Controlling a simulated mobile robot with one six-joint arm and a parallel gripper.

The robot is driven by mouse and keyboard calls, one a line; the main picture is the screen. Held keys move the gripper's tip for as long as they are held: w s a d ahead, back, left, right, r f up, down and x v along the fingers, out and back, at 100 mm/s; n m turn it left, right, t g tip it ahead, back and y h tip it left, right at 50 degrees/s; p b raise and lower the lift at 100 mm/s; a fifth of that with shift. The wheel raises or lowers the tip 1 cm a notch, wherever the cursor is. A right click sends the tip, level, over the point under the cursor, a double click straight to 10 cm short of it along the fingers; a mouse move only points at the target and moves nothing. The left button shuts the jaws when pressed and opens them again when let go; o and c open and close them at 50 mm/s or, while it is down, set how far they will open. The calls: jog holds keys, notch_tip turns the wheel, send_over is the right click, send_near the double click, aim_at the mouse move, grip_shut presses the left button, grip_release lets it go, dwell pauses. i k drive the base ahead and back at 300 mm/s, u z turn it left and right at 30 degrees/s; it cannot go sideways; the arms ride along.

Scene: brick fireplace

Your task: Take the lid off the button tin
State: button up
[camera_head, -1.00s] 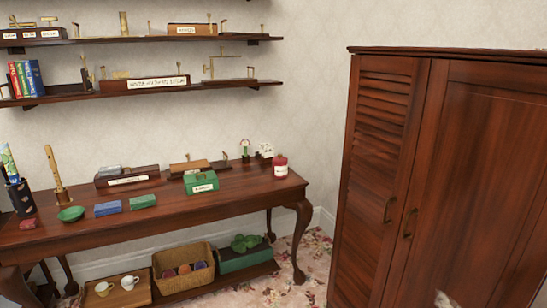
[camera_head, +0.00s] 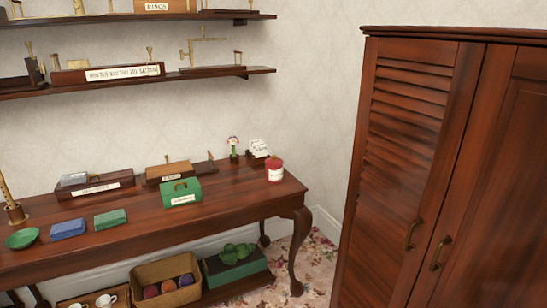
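I cannot tell for sure which thing is the button tin, as the labels are too small to read. A round red container (camera_head: 275,169) with a pale label stands upright near the right end of the wooden table (camera_head: 240,205). A blue box (camera_head: 68,229) and a flat green box (camera_head: 110,219) lie further left. My gripper is not in view.
A tall wooden wardrobe (camera_head: 405,150) with shut doors stands on the right. Below the table are a wicker basket (camera_head: 140,284) with colored balls and a green box (camera_head: 235,272). A green bowl (camera_head: 22,238) sits at the table's left. Patterned floor shows between table and wardrobe.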

aim_at(272, 161)
jog(key=i, duration=1.25)
jog(key=u, duration=4.15)
jog(key=i, duration=0.1)
jog(key=z, duration=2.35)
jog(key=i, duration=0.55)
